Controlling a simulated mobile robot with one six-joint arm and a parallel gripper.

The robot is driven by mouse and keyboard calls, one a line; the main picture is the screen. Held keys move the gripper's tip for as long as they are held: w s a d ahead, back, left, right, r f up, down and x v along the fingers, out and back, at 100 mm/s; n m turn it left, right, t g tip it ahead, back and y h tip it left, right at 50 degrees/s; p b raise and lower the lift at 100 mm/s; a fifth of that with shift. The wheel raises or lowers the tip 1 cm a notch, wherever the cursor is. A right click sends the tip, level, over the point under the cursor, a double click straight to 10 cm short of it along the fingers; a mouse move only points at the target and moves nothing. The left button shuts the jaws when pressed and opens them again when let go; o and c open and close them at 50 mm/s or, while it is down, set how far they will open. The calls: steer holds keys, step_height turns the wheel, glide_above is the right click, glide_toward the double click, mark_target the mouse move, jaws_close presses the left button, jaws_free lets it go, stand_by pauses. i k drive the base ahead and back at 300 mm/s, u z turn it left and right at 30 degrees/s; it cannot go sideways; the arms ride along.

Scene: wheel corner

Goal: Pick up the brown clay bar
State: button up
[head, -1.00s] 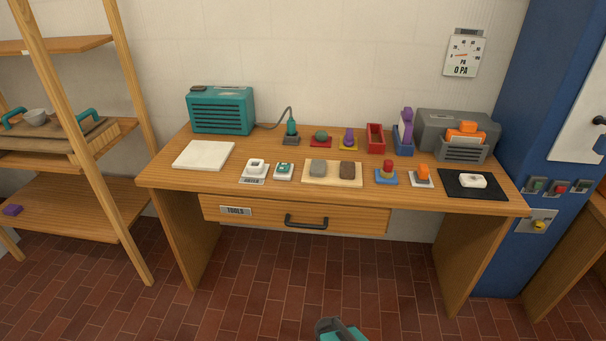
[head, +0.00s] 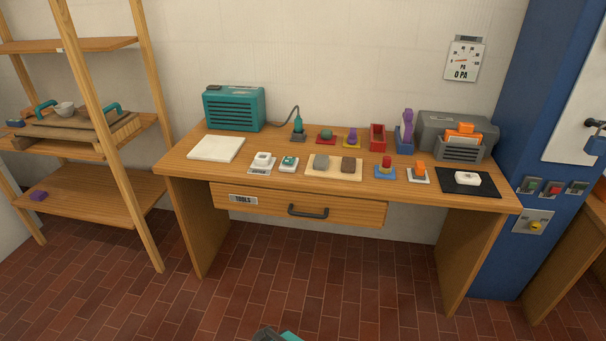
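The brown clay bar (head: 348,164) lies on a pale wooden board (head: 334,176) near the front middle of the desk. A grey bar (head: 321,161) lies just left of it on the same board. Only a small dark and teal part of my arm shows at the bottom edge of the head view, well short of the desk. My gripper's fingers cannot be made out.
The desk (head: 190,168) also holds a white slab (head: 216,148), a teal box (head: 234,108), several small items on coloured bases and a black mat (head: 451,187). A shelf rack (head: 95,200) stands left, a blue cabinet (head: 520,120) right. The tiled floor in front is clear.

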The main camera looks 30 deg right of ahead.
mark_target(348, 164)
steer(key=k, duration=0.2)
steer(key=u, duration=1)
steer(key=k, duration=0.75)
steer(key=u, duration=0.55)
steer(key=k, duration=0.55)
steer(key=z, duration=0.3)
steer(key=i, duration=0.65)
steer(key=z, duration=0.75)
steer(key=i, duration=1.65)
steer(key=u, duration=0.2)
